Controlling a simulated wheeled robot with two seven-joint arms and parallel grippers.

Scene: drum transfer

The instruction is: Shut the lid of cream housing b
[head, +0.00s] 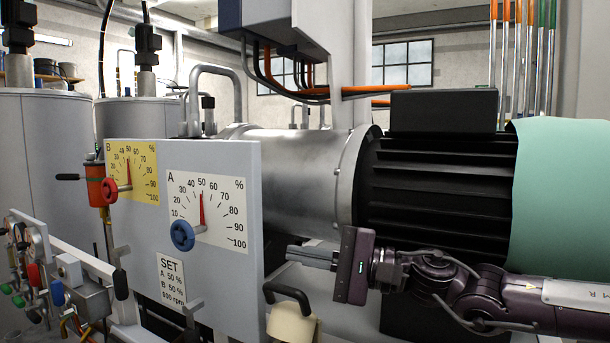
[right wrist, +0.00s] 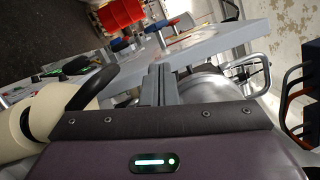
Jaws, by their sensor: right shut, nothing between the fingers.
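A cream housing (head: 292,328) with a black loop handle (head: 287,293) shows at the bottom of the head view, cut off by the lower edge. In the right wrist view the rounded cream body (right wrist: 42,118) and its black handle (right wrist: 95,82) are at the left. No letter is visible on it, and I cannot tell how its lid stands. My right gripper (head: 291,254) is shut and empty, just above the handle in the head view. In the right wrist view its fingers (right wrist: 160,72) are together, to the right of the handle and apart from it. My left gripper is not in view.
A grey panel (head: 235,280) with dials A (head: 207,208) and B (head: 132,172) stands left of the gripper. A steel cylinder (head: 300,175) and black finned motor (head: 435,180) lie behind. Gauges and valves (head: 50,275) crowd the lower left. A red container (right wrist: 120,14) shows in the right wrist view.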

